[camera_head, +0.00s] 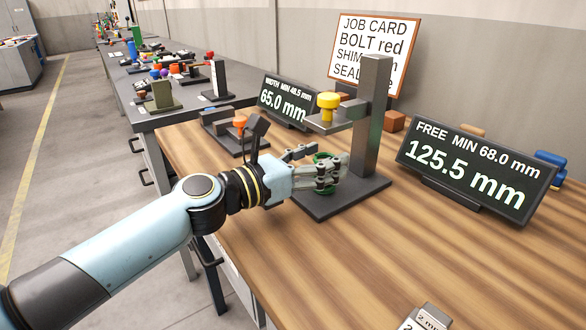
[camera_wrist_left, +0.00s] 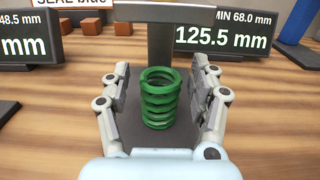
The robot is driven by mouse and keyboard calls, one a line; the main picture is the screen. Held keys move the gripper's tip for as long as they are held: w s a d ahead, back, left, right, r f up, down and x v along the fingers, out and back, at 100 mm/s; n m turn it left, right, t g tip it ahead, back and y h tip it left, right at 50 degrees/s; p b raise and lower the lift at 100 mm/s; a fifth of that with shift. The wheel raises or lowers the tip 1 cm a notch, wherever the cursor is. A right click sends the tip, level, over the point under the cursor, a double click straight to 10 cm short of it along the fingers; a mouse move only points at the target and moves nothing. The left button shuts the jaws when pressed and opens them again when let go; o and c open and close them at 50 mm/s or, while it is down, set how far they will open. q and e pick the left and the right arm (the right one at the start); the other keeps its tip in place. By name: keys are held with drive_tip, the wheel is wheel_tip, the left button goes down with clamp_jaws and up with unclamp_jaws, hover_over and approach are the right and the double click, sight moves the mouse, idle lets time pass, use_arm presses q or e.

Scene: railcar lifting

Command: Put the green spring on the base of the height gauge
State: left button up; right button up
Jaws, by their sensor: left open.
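The green spring (camera_wrist_left: 160,98) stands upright on the dark base (camera_wrist_left: 182,132) of the height gauge in the left wrist view. In the head view the spring (camera_head: 323,160) is mostly hidden behind my left gripper. The height gauge has a grey column (camera_head: 371,115) and a side arm with a yellow knob (camera_head: 328,104) above the base (camera_head: 345,196). My left gripper (camera_head: 335,170) is open, with its fingers on both sides of the spring; gaps show between fingers and spring in the wrist view (camera_wrist_left: 162,100). My right gripper is not in view.
A display reading 125.5 mm (camera_head: 470,170) stands right of the gauge. Another display reading 65.0 mm (camera_head: 285,103) and a smaller fixture with an orange knob (camera_head: 240,122) stand to the left. A job card (camera_head: 374,55) is behind. The front wooden tabletop (camera_head: 340,265) is mostly clear.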

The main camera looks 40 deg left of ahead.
use_arm(q)
drive_tip(key=b+v, duration=0.1)
drive_tip(key=v, duration=0.1)
drive_tip(key=b+v, duration=0.1)
drive_tip(key=v, duration=0.1)
drive_tip(key=f+b+v, duration=0.1)
drive_tip(key=v, duration=0.2)
drive_tip(key=shift+d, duration=0.1)
drive_tip(key=b+v, duration=0.1)
drive_tip(key=b, duration=0.1)
drive_tip(key=b+v, duration=0.1)
drive_tip(key=b, duration=0.1)
drive_tip(key=shift+s+a, duration=0.3)
drive_tip(key=shift+a, duration=0.1)
drive_tip(key=shift+s+r+b, duration=0.15)
drive_tip(key=shift+s+b, duration=0.25)
drive_tip(key=shift+b, duration=0.25)
drive_tip(key=shift+s+r+b, duration=0.2)
drive_tip(key=shift+r+b, duration=0.1)
